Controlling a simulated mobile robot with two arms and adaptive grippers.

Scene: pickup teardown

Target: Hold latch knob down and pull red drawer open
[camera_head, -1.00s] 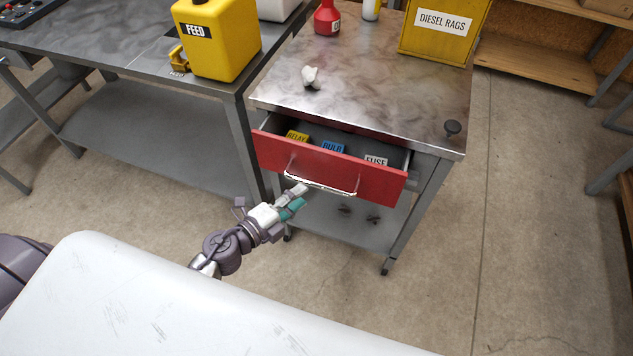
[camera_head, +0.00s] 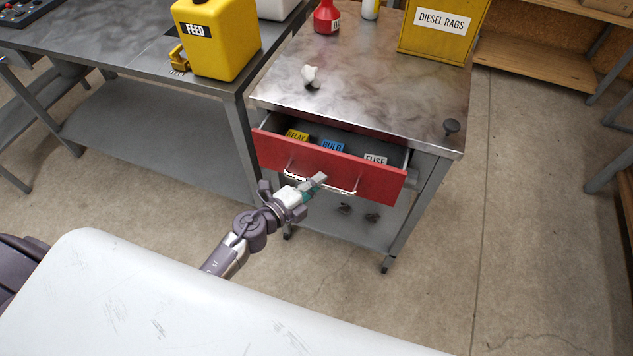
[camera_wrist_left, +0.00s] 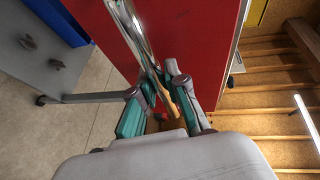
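The red drawer (camera_head: 375,184) juts partly out of the metal cabinet, with a pale bar handle (camera_head: 340,190) on its front. My left gripper (camera_head: 314,186) is at this handle. In the left wrist view, its fingers (camera_wrist_left: 160,80) stand apart on either side of the handle bar (camera_wrist_left: 136,38); contact is unclear. A small white knob-like piece (camera_head: 309,74) shows near the top's left side. I cannot tell which is the latch knob. My right gripper is not in view.
Bins labelled RELAY (camera_head: 296,136), BULB (camera_head: 332,146) and FUSE (camera_head: 376,160) sit in the drawer. A yellow DIESEL RAGS box (camera_head: 440,45) and a red bottle (camera_head: 327,18) stand at the back of the top. The floor right of the cabinet is clear.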

